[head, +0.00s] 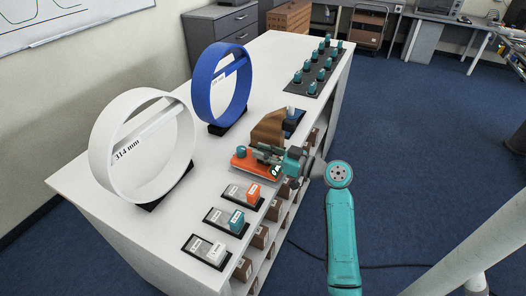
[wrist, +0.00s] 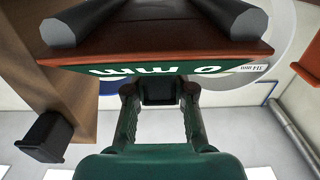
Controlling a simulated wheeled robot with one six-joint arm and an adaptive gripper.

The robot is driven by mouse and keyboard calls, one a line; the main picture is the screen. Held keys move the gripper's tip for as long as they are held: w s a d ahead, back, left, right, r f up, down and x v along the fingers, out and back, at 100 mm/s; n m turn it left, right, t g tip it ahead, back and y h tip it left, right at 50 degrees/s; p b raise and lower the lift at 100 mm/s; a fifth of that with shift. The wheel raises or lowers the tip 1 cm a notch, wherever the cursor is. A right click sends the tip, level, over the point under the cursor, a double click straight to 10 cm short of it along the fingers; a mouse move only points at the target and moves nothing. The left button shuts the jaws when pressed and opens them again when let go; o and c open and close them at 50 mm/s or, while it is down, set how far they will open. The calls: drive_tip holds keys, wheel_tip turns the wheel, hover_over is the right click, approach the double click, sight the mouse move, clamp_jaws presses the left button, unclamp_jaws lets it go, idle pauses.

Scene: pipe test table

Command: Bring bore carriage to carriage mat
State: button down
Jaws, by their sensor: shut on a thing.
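The bore carriage (head: 243,164) shows in the head view as an orange plate with a teal knob and dark parts on top, over the middle of the white table. In the wrist view the carriage (wrist: 155,55) is a red-brown plate with two dark rollers and a green lettered front. My gripper (head: 276,163) reaches it from the right. Its fingers also show in the wrist view (wrist: 160,98), shut on the carriage's near side. I cannot tell whether the carriage touches the table.
A white ring (head: 101,150) and a blue ring (head: 201,88) stand along the left. A brown block (head: 268,127) stands close behind the carriage. Dark trays with coloured blocks (head: 205,250) line the near edge. A black board (head: 313,82) with teal pegs lies farther back.

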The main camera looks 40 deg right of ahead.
drive_tip(key=shift+f, duration=0.35)
idle(0.3)
drive_tip(key=c, duration=0.9)
unclamp_jaws()
drive_tip(key=shift+s, duration=0.1)
drive_tip(key=v, duration=1.1)
drive_tip(key=shift+s+d, duration=0.15)
drive_tip(key=shift+s, duration=0.25)
